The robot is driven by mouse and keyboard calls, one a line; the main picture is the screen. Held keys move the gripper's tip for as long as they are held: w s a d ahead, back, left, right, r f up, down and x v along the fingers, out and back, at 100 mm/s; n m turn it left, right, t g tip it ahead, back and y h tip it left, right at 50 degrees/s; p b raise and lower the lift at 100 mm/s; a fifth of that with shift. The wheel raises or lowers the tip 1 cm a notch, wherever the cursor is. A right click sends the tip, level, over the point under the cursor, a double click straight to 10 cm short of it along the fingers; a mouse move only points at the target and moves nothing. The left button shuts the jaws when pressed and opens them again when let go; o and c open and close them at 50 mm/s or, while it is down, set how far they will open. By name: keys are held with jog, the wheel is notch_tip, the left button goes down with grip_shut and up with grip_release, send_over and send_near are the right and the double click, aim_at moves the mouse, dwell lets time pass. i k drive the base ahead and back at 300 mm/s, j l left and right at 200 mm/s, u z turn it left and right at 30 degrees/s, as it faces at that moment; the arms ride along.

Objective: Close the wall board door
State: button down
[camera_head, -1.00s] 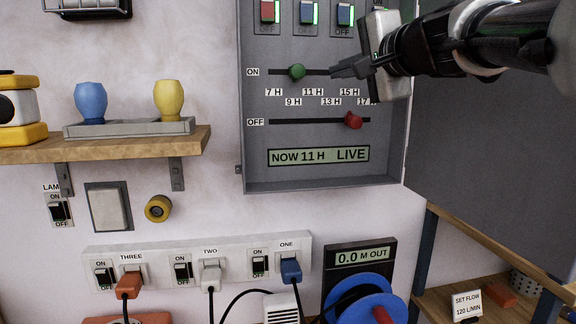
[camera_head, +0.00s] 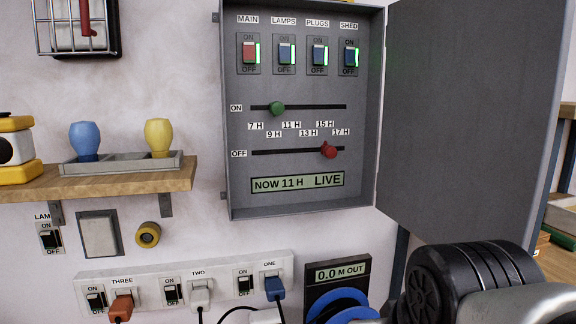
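The wall board (camera_head: 297,203) is a grey box on the wall, upper middle of the head view. Its door (camera_head: 462,110) is a large grey panel hinged on the box's right side, swung wide open to the right. Inside the box show four-way labelled switches, a green knob (camera_head: 277,108) on the ON slider, a red knob (camera_head: 329,150) on the OFF slider, and a display reading NOW 11 H LIVE. Part of my arm shows at the lower right, in front of the door's lower edge. My gripper's fingers are out of view.
A wooden shelf (camera_head: 110,184) with a blue and a yellow cup-like piece in a tray is at the left. A socket strip (camera_head: 205,288) with plugs runs below the box.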

aim_at(473, 89)
jog(key=l, duration=0.95)
jog(key=i+l, duration=0.1)
jog(key=l, duration=0.9)
jog(key=l+u, duration=0.3)
jog(key=l, duration=0.7)
jog(key=u, duration=1.1)
jog(key=k+u, duration=0.15)
jog(key=k, duration=0.15)
